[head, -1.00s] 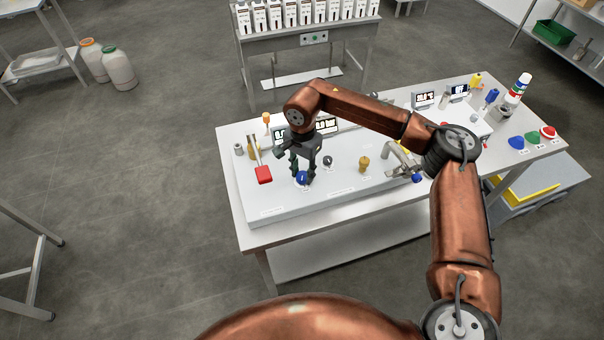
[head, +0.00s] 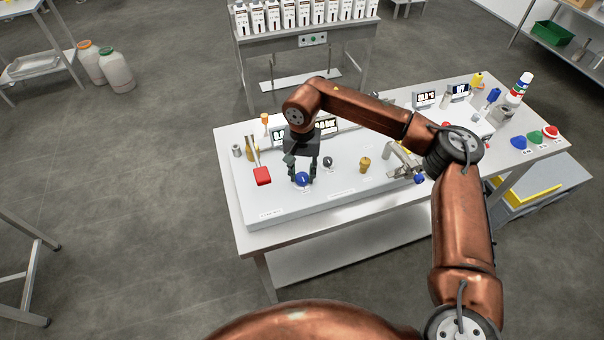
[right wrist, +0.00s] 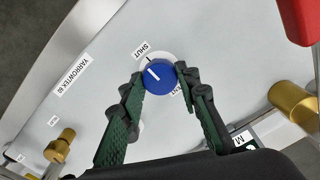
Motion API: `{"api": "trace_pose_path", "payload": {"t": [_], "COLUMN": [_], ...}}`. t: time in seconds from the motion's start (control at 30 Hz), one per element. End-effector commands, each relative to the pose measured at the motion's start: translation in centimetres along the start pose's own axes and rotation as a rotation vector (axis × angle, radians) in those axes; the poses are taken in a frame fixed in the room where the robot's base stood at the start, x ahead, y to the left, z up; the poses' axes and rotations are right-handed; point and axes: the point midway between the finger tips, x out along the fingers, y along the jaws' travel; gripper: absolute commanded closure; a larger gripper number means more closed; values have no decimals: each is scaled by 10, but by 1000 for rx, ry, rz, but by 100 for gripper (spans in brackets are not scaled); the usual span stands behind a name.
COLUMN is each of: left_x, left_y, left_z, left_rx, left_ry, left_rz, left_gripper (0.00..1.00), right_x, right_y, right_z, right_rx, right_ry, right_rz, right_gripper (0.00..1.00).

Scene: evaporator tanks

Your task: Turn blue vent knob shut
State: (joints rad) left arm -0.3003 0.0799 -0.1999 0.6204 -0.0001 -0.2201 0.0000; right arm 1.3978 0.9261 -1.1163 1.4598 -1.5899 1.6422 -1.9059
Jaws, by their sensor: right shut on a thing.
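The blue vent knob (head: 303,179) sits on the front part of the white panel (head: 345,195). In the right wrist view the knob (right wrist: 164,84) has a white pointer line aimed toward the SHUT label (right wrist: 141,50). Another label beside the knob is partly hidden by a finger. My right gripper (head: 302,178) reaches down over the knob, and its two green-padded fingers (right wrist: 160,80) close on the knob's sides. My left gripper is not in view.
A red handle (head: 262,176) stands just left of the gripper. A brass knob (head: 364,165) and a silver pipe fitting with a blue end (head: 419,179) are to the right. Lit displays (head: 326,126) stand behind my gripper. The panel's front strip is clear.

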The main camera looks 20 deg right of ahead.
Motion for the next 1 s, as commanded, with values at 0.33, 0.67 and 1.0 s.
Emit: {"api": "trace_pose_path", "payload": {"t": [0.33, 0.67, 1.0], "left_x": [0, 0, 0], "left_y": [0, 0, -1], "left_z": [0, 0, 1], "left_rx": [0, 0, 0], "left_ry": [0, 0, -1], "left_rz": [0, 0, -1], "left_gripper": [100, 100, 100], "right_x": [0, 0, -25], "right_y": [0, 0, -1], "right_z": [0, 0, -1], "right_rx": [-1, 0, 1], "right_ry": [0, 0, 4], "right_rz": [1, 1, -2], "right_gripper": [65, 53, 53]}}
